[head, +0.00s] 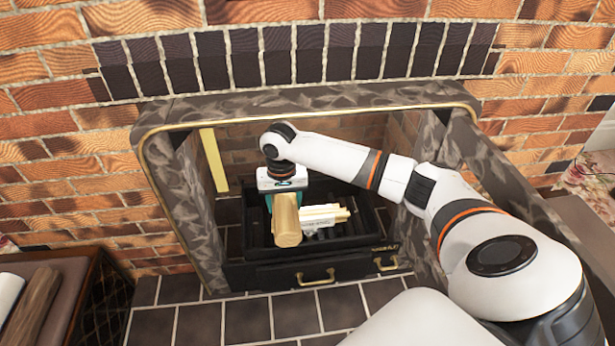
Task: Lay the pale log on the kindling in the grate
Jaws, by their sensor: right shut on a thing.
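The pale log (286,226) is in my right gripper (285,197), which is shut on it inside the fireplace opening. The log points toward the front and covers the left part of the kindling (324,218). The kindling is a small pile of pale sticks in the black grate (367,232). I cannot tell whether the log touches the sticks. The gripper's fingers are mostly hidden behind the log and the wrist. My left gripper is not in view.
A marbled surround with a gold edge (300,114) frames the opening closely around my right arm. Brass handles (315,278) stick out below the grate. A log box (92,300) with a white log and a brown log stands at lower left. Dark hearth tiles (246,320) lie bare in front.

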